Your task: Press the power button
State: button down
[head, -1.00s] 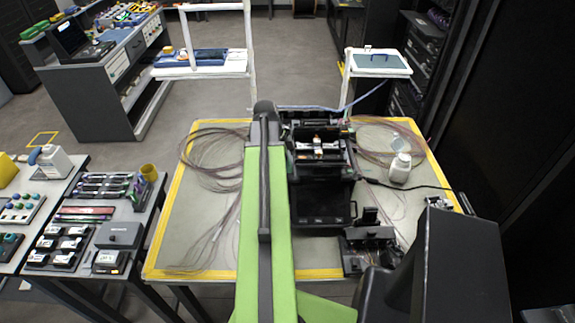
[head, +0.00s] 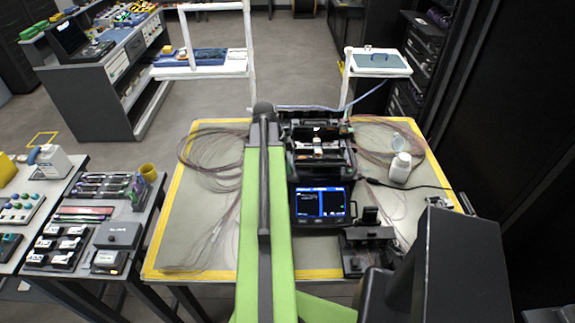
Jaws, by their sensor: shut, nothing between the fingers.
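The fusion splicer (head: 318,160) is a black machine on the grey work table, just right of my green arm. Its top cover is raised, and a pale part shows in its middle. Its front screen (head: 321,203) is lit, blue and black. I cannot make out the power button; it is too small or hidden. My green arm reaches forward over the table and covers the splicer's left edge. My gripper is not visible; I cannot tell whether it touches the splicer.
The yellow-edged table (head: 205,250) holds coiled fibres (head: 212,150) on both sides. A white bottle (head: 400,168) stands right of the splicer. A black device (head: 368,242) sits close in front on the right. A side table with tools is at the left. Dark racks stand at the right.

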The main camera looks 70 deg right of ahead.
jog(key=s+p+v, duration=0.1)
jog(key=p+v, duration=1.1)
jog(key=v, duration=0.1)
jog(key=shift+d+r, duration=0.15)
jog(key=shift+r, duration=0.3)
jog(key=shift+w, duration=0.2)
jog(key=w+a+f+n+t+h+b, duration=0.1)
jog(key=w+a+f+n+b, duration=0.25)
jog(key=w+a, duration=0.85)
jog(key=w+a+f+n+t+b, duration=0.1)
jog(key=w+a+f+n+b, duration=0.2)
jog(key=w+a, duration=0.95)
jog(key=w+a+f+n+b, duration=0.1)
jog(key=w+a+n, duration=0.1)
jog(key=a+n, duration=0.6)
jog(key=w+a+f+n+y+b, duration=0.1)
jog(key=w+a+f+n, duration=0.1)
jog(key=a+n, duration=0.7)
jog(key=w+a+f+n+t+y+b, duration=0.1)
jog(key=w+a+f+n, duration=0.1)
jog(key=a+n, duration=0.6)
jog(key=w+a, duration=0.1)
jog(key=a, duration=0.5)
jog(key=shift+w, duration=0.2)
